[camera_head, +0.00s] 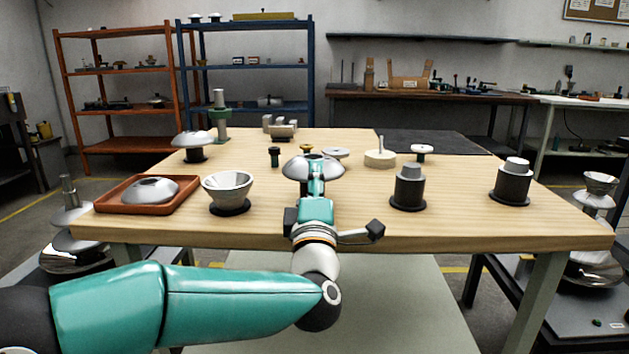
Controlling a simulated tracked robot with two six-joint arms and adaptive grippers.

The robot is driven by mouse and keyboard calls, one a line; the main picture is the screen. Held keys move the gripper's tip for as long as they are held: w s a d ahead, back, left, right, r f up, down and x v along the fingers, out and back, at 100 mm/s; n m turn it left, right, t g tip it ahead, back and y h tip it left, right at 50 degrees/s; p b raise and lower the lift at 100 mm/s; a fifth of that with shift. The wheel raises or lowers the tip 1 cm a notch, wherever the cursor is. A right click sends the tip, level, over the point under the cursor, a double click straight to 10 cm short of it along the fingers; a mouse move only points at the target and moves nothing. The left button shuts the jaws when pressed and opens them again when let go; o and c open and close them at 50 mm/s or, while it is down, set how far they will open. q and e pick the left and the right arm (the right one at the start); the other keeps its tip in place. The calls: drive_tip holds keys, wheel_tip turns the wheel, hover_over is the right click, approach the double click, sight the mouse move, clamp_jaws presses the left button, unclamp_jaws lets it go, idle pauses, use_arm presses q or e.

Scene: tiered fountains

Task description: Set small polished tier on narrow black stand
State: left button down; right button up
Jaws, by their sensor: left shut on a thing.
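My left gripper (314,182) is shut on a shiny silver domed tier (296,167) near the middle of the table. My arm and gripper hide part of the tier; I cannot tell whether it touches the table. To its right is a black stand (408,190) with a grey top post and a round black foot. A similar black stand (512,184) is farther right. The left one looks slightly slimmer, but I cannot tell surely which is the narrow one. Both have nothing on them. My right gripper is not in view.
An orange-brown tray (107,204) at the left holds another silver dome (152,190). A silver bowl on a black foot (228,192) stands beside it. Behind are a domed piece on a dark base (192,143) and a cream disc (380,159). Wood between the two black stands is clear.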

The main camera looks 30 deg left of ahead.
use_arm(q)
drive_tip(key=shift+r, duration=0.25)
drive_tip(key=c, duration=0.9)
unclamp_jaws()
drive_tip(key=shift+s, duration=0.1)
drive_tip(key=v, duration=1.2)
